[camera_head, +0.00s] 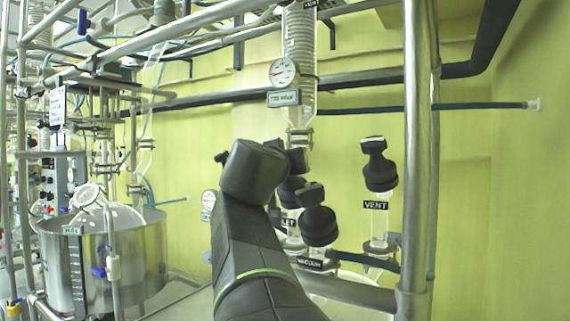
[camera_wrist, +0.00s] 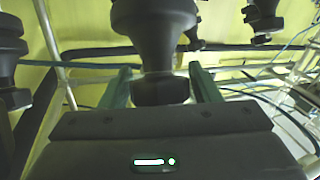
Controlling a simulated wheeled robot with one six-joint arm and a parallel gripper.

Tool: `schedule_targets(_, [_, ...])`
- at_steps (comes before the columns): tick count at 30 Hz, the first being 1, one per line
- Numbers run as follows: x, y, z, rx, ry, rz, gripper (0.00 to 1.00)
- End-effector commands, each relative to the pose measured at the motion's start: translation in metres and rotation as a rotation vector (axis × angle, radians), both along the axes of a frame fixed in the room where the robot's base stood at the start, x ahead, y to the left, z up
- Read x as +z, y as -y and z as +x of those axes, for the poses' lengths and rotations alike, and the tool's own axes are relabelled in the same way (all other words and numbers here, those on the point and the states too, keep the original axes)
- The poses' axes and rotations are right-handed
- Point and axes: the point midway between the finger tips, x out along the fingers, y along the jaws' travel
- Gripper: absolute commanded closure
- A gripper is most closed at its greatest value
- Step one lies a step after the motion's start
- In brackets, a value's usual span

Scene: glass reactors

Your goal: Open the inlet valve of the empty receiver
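The inlet valve has a black knob (camera_head: 290,191) over a glass stem, its label partly hidden, with "LET" showing. It stands behind my arm in the head view. In the wrist view a black knob (camera_wrist: 157,22) with a narrower neck and a handle (camera_wrist: 160,92) lies straight ahead. My gripper (camera_wrist: 161,72) has its two green fingers spread, one on each side of that handle. The fingers look very close to the handle, and I see no clear contact. My arm hides the gripper in the head view. The receiver itself is mostly hidden.
The vacuum knob (camera_head: 319,226) stands close on the right, and the vent knob (camera_head: 379,174) stands farther right. A thick metal post (camera_head: 419,150) rises beside them. A glass column with a gauge (camera_head: 283,72) hangs above. A steel vessel (camera_head: 140,255) stands at left.

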Motion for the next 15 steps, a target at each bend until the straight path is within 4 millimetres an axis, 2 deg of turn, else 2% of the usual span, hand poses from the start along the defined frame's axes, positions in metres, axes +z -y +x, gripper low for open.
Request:
schedule_targets(10, [0.000,0.000,-0.001,0.000,0.000,-0.001,0.33])
schedule_targets(15, [-0.001,-0.004,-0.015,0.002,0.002,0.000,0.33])
